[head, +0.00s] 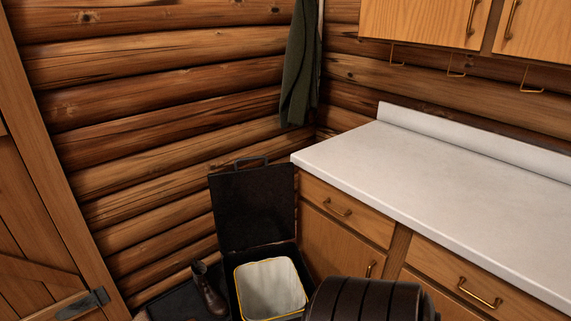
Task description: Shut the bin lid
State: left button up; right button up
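The bin (270,285) stands on the floor in the corner, against the end of the counter. Its black lid (252,205) is open and stands upright at the back, leaning near the log wall, with a handle (251,162) on its top edge. A pale liner with a yellow rim shows inside the bin's opening. The bin's lower part is cut off by the bottom of the picture. Neither of my grippers is in view.
A white counter (430,175) with wooden drawers runs along the right. A dark boot (209,291) stands left of the bin on a dark surface. A dark ribbed rounded shape (365,300) covers the floor right of the bin. A green cloth (299,70) hangs above.

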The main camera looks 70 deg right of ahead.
aim_at(255, 206)
jog(key=l+z, duration=0.1)
jog(key=z, duration=1.7)
jog(key=i+l+z, duration=0.1)
jog(key=i+l, duration=0.05)
jog(key=l, duration=0.05)
